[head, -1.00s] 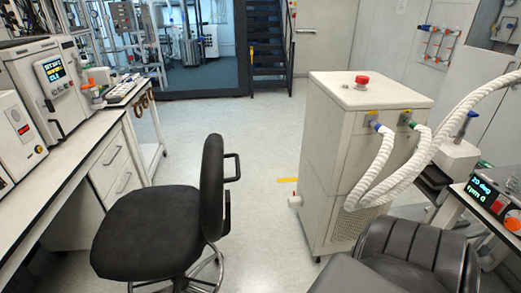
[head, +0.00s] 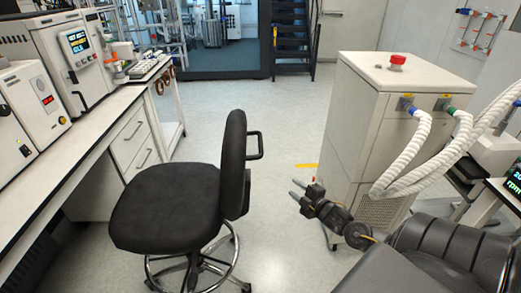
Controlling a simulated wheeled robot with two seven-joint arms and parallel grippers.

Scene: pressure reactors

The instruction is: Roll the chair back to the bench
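The black chair (head: 165,205) stands on the floor at left centre, its seat towards the bench and its upright backrest (head: 234,165) on the right side. A black armrest loop shows on the backrest's right, and a round metal foot ring and the base show below the seat. The white-topped bench (head: 75,130) runs along the left; in the picture the seat lies close to its front. My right gripper (head: 294,188) is right of the backrest, apart from it, with two separated fingers pointing left and nothing between them. My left gripper is not in view.
A tall cream cabinet unit (head: 350,130) with a red knob and white hoses stands right of my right gripper. White drawers (head: 133,145) sit under the bench, with an open knee space nearer me. Clear floor (head: 225,95) lies beyond the chair, towards the dark stairs (head: 292,40).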

